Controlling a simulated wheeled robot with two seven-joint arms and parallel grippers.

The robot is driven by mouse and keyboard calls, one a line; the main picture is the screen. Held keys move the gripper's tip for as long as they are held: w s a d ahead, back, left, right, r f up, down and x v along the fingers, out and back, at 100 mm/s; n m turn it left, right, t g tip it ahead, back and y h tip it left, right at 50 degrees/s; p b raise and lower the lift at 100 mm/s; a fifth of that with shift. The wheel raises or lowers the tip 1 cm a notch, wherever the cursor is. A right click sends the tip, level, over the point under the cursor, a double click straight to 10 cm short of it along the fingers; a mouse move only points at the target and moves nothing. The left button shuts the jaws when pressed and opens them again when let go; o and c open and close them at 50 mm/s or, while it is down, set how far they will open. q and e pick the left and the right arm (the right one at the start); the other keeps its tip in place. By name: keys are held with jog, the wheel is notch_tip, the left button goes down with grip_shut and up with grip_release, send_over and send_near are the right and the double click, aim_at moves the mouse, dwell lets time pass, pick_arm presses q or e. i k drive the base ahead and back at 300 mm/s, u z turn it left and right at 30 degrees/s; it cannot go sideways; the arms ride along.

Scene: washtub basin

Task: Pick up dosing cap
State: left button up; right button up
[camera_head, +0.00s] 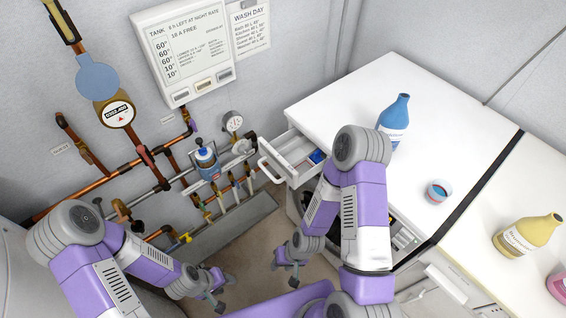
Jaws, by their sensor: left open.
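A small round blue cup with a reddish inside, which looks like the dosing cap (438,191), stands on the white worktop (400,82) at the right. My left gripper (224,290) is open and empty, low at the lower middle, far to the left of the cap. My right gripper (287,270) hangs in front of the white machine, also left of and apart from the cap. Its fingers are small and dark, and I cannot tell how far they are apart. My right arm stands between its gripper and the cap.
A pink item (556,287) is at the right edge. An open drawer (292,153) juts out left of the worktop. Pipes and valves line the wall.

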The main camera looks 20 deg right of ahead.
aim_at(440, 190)
jog(key=z, duration=2.25)
